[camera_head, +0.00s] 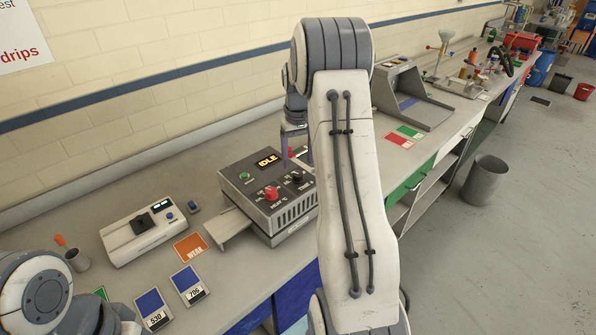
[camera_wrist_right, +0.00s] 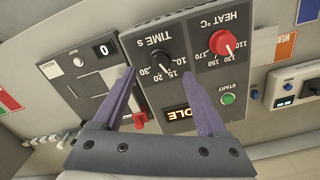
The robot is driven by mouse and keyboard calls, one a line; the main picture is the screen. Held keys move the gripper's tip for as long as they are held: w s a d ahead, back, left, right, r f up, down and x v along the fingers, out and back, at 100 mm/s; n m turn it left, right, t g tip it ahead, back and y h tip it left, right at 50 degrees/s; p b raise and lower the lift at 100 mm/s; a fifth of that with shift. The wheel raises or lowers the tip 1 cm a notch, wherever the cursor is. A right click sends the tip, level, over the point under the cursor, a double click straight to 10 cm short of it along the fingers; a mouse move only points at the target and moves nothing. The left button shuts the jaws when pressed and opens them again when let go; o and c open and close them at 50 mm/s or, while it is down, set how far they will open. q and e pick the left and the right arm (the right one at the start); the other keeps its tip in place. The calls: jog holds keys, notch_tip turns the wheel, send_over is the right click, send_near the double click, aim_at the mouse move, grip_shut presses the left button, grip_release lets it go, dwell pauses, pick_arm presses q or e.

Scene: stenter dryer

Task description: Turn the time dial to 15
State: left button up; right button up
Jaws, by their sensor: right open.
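The grey stenter dryer (camera_head: 270,222) stands on the bench with an IDLE display (camera_head: 267,160). Its black time dial (camera_wrist_right: 160,61) sits under the label TIME S, with 10, 15, 20 and 30 around it; the exact setting is too small to read. The time dial also shows in the head view (camera_head: 298,178). My right gripper (camera_wrist_right: 159,76) is open and empty, its purple fingers spread on either side of the time dial's position. I cannot tell whether they touch it. In the head view, my right arm hides part of the dryer. My left gripper is out of view.
The red heat dial (camera_wrist_right: 222,42) and green start button (camera_wrist_right: 228,98) are close to the time dial. A red lever part (camera_wrist_right: 139,120) shows between my fingers. A white device (camera_head: 143,233) and several cards lie left on the bench.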

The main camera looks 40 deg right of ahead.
aim_at(297, 174)
jog(key=shift+r+b, duration=0.35)
jog(key=shift+r, duration=2.45)
jog(key=s+a+n, duration=0.3)
jog(key=s+a, duration=0.1)
jog(key=a, duration=1.1)
jog(key=s+a+n, duration=0.3)
jog(key=s+a, duration=0.1)
jog(key=a, duration=1)
jog(key=s+a+f+n, duration=0.1)
jog(key=s+a, duration=0.2)
jog(key=s, duration=0.3)
jog(key=s+a+f+n, duration=0.1)
jog(key=s+a+n, duration=0.1)
jog(key=s, duration=0.5)
jog(key=s+a+f+n+y+b, duration=0.1)
jog(key=s+a, duration=0.2)
jog(key=s, duration=0.3)
jog(key=shift+s+a+f+n, duration=0.3)
jog(key=shift+s+a+n, duration=0.1)
